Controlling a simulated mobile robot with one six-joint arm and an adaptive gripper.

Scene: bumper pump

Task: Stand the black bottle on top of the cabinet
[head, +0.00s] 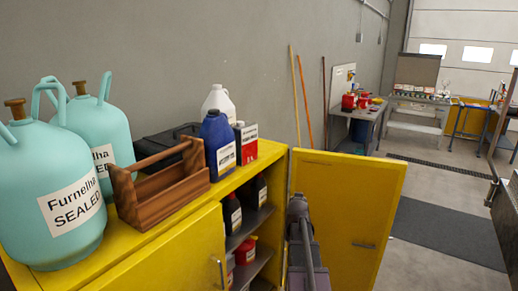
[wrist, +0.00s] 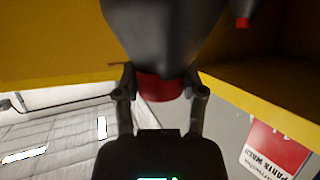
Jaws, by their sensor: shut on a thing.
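The black bottle (wrist: 165,30) fills the upper middle of the wrist view, where the scene appears upside down. My gripper (wrist: 163,92) is shut on it around its red cap and neck (wrist: 158,88). The bottle's base is out of frame, so I cannot tell if it touches a shelf. In the head view my arm is in front of the open side of the yellow cabinet (head: 150,245), and the fingers are hidden. Dark bottles (head: 231,213) (head: 258,190) stand on the upper shelf; I cannot tell whether either is the held one.
Teal jugs (head: 70,200), a wooden carrier (head: 165,195), a blue bottle (head: 217,145), a white jug (head: 218,101) and a red-and-white box (head: 246,143) crowd the cabinet top. Narrow bare strips show at its front edge and right end. The open yellow door (head: 350,200) is right of my arm.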

